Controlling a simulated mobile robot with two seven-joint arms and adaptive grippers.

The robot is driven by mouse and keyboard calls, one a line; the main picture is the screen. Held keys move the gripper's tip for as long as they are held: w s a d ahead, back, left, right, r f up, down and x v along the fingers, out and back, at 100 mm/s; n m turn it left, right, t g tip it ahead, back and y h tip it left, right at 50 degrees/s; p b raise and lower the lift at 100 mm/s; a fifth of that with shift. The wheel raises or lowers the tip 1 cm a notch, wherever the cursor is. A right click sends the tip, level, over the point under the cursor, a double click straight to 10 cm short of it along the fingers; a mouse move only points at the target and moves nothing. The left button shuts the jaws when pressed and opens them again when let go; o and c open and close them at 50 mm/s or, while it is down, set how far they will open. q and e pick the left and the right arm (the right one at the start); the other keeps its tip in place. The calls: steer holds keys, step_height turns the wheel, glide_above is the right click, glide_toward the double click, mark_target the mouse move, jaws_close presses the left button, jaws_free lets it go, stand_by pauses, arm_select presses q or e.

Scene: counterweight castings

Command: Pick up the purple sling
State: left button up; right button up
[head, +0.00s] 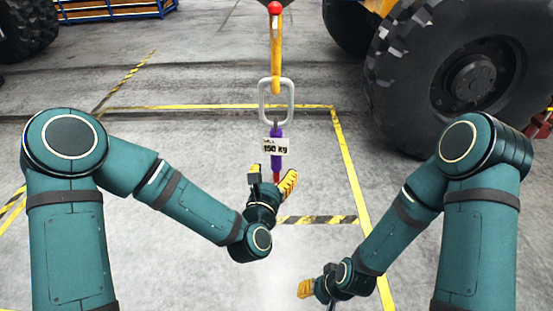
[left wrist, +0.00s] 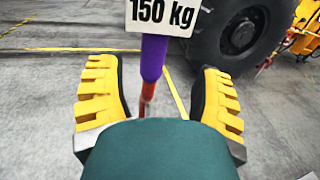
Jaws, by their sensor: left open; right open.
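The purple sling (head: 277,148) hangs upright below a grey metal ring (head: 263,103), with a white "150 kg" tag (head: 276,145) on it. The ring hangs from a yellow hook (head: 276,60). In the left wrist view the purple sling (left wrist: 152,58) stands between the yellow fingers, with a red part below it. My left gripper (head: 272,183) is open at the sling's lower end, one finger on each side. Whether a finger touches it, I cannot tell. My right gripper (head: 318,290) is open and empty, low and to the right, away from the sling.
A large black wheel (head: 480,78) of a yellow machine stands at the right. A blue rack (head: 112,8) is at the back left. Yellow floor lines (head: 345,165) mark the grey concrete. The floor around the hanging sling is clear.

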mark_target(275, 163)
arm_select(q)
steer(key=shift+a+f+x, duration=0.1)
steer(key=shift+a+x, duration=0.05)
steer(key=shift+x, duration=0.85)
steer(key=shift+a+f+x, duration=0.1)
steer(key=shift+a+x, duration=0.05)
steer(key=shift+x, duration=0.8)
steer(key=shift+a+f+x, duration=0.1)
steer(key=shift+x, duration=0.9)
steer(key=shift+w, duration=0.1)
jaws_close()
steer(key=shift+r, duration=0.1)
